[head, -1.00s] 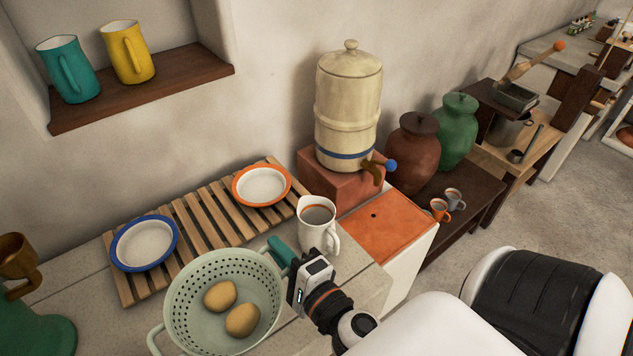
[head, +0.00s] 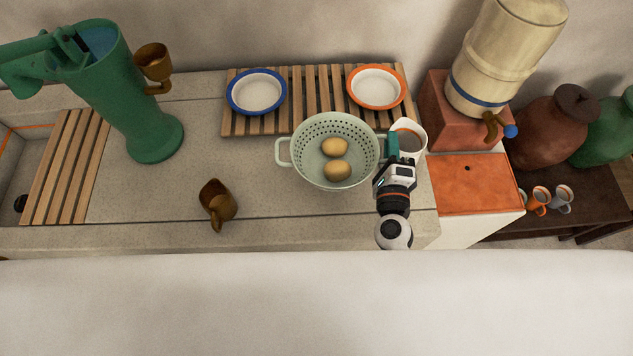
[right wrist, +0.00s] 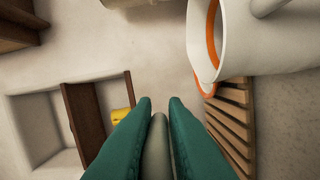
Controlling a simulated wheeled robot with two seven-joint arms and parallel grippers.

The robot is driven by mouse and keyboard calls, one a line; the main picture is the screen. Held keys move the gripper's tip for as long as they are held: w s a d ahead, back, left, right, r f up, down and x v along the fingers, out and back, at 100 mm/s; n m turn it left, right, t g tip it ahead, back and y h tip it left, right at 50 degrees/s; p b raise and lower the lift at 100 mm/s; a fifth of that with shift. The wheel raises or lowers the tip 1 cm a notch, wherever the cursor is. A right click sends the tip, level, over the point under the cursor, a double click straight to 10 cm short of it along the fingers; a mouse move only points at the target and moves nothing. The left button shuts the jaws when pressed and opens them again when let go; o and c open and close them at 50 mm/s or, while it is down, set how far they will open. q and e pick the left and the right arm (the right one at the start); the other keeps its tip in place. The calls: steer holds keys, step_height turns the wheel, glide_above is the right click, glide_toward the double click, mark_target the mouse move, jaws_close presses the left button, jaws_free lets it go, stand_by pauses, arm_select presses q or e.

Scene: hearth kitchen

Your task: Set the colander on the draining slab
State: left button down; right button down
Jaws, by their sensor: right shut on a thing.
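The pale green colander (head: 306,150) has two brown round items (head: 336,158) in it, like potatoes or buns. It is over the stone counter, its far rim overlapping the front of the slatted rack in the picture; I cannot tell whether it is lifted. My right gripper (head: 391,146) is shut on its right handle, which shows between the green fingers in the right wrist view (right wrist: 157,150). A slatted wooden rack (head: 310,90) lies behind the colander. An orange slab (head: 470,188) with a small dark hole is to the right. I cannot tell which is the draining slab. My left gripper is out of view.
A blue-rimmed dish (head: 256,92) and an orange-rimmed dish (head: 376,86) occupy the rack. A white jug (head: 411,132) stands close by my right gripper. A brown pitcher (head: 217,203) and green pump (head: 135,105) are left.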

steer(key=shift+w+a+f+b, duration=0.1)
steer(key=shift+a+f+b, duration=0.1)
steer(key=shift+f+b, duration=2.35)
steer(key=shift+w+a+f+b, duration=0.1)
steer(key=shift+a+f+b, duration=0.05)
steer(key=shift+f+b, duration=2.4)
steer(key=shift+f, duration=0.2)
steer(key=shift+f, duration=0.15)
steer(key=c, duration=1.5)
jaws_free()
steer(key=shift+s, duration=0.1)
steer(key=shift+o, duration=0.2)
